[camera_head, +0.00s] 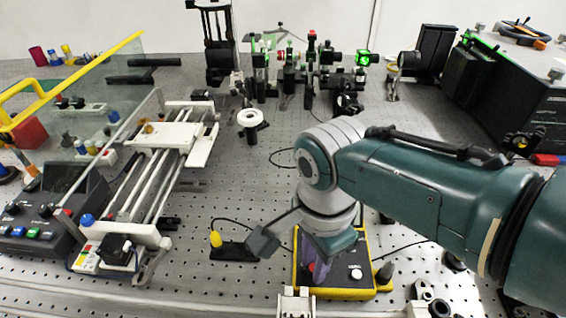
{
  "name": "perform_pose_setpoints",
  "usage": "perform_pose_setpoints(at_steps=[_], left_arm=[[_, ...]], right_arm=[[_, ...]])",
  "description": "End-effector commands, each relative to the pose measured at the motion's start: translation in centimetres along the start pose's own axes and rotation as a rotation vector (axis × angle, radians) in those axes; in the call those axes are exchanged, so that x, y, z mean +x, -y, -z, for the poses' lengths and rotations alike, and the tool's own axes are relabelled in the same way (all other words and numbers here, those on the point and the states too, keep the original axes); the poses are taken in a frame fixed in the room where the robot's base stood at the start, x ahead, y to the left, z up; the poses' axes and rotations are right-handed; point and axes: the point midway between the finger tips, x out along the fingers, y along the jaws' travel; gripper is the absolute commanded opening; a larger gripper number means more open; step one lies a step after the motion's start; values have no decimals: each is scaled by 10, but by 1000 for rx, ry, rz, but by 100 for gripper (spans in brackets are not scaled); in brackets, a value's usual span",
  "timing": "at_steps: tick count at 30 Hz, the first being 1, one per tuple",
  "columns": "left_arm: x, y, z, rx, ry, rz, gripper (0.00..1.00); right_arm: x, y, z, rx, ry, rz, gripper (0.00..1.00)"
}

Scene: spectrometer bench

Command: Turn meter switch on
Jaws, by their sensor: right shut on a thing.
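The meter (364,285) is a dark box with yellow edges at the bottom middle of the head view, lying on the perforated bench. A white knob (356,273) shows on its top face. My right arm comes in from the right and bends down over the meter. My right gripper (320,268) is at the left part of the meter's top, shut on the meter switch. The gripper body and wrist hide the switch and most of the contact.
A small black block with a yellow knob (215,239) sits left of the meter. A rail stage (160,135) and a control box (35,215) stand at left. Optics with green light (362,58) stand at the back. A dark instrument (510,90) stands at right.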

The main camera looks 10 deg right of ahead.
Motion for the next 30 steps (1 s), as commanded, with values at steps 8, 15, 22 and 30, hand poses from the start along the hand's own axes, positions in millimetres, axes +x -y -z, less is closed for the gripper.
perform_pose_setpoints(at_steps=[8,15,22,30], left_arm=[[0,-2,0,-7,-1,-6,61],[0,-2,0,-7,-1,-5,61],[-2,-1,1,-5,-1,-4,61],[-30,2,9,2,1,1,61]], right_arm=[[0,0,0,0,0,0,30],[0,0,0,-1,0,0,53],[-2,0,0,-1,0,0,53],[-48,1,0,-1,1,3,53]])
